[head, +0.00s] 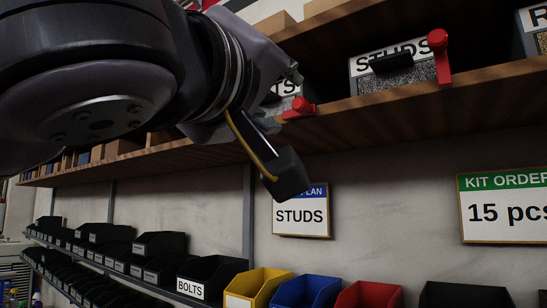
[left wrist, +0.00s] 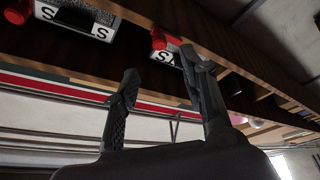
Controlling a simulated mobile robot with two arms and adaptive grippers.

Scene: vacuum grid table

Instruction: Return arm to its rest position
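My left arm (head: 90,75) fills the upper left of the head view. Its gripper (head: 291,76) is partly hidden behind the wrist, in front of the wooden shelf. In the left wrist view both fingers of the left gripper (left wrist: 163,66) stand apart with nothing between them. Bins with red levers show beyond the fingers; I cannot tell whether any finger touches the shelf. My right gripper is in neither view.
The wooden shelf (head: 300,131) holds a STUDS dispenser (head: 405,74) with a red lever (head: 440,57). A STUDS sign (head: 300,216) and a KIT ORDER sign (head: 503,210) hang below. Yellow (head: 258,287), blue (head: 307,291) and red bins (head: 369,296) stand lower down.

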